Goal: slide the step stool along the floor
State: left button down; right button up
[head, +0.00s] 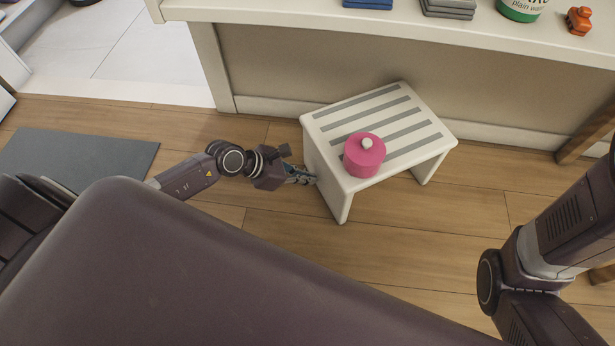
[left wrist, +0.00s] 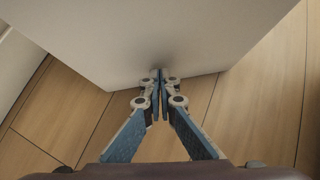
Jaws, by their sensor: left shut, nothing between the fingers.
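A white step stool (head: 320,117) with grey strips on its top stands on the wooden floor below the counter. A pink round container (head: 364,158) with a pale knob sits on its top. My left gripper (head: 311,180) is at the stool's left side panel, low down. In the left wrist view the stool's panel (left wrist: 150,35) fills the upper part, and the fingers (left wrist: 159,77) are shut and empty, with their tips at or very near the panel. I cannot tell if they touch. My right arm shows at the right, but its gripper is not in view.
A counter (head: 300,18) runs behind the stool, with several items on it. A wooden leg (head: 587,135) stands to the right. A grey mat (head: 80,160) lies at the left. The floor (head: 490,210) right of the stool is clear.

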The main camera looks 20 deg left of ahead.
pick_arm(q)
jog(key=shift+w+d+r, duration=0.15)
jog(key=shift+w+d, duration=0.1)
jog(key=w+d+p, duration=0.1)
jog(key=w+d, duration=0.1)
jog(key=d, duration=0.1)
jog(key=w+d+p, duration=0.2)
jog(key=w+d, duration=0.1)
jog(key=shift+w+d, duration=0.1)
jog(key=shift+w, duration=0.1)
jog(key=shift+w+d, duration=0.2)
jog(key=shift+d, duration=0.05)
jog(key=shift+a, duration=0.1)
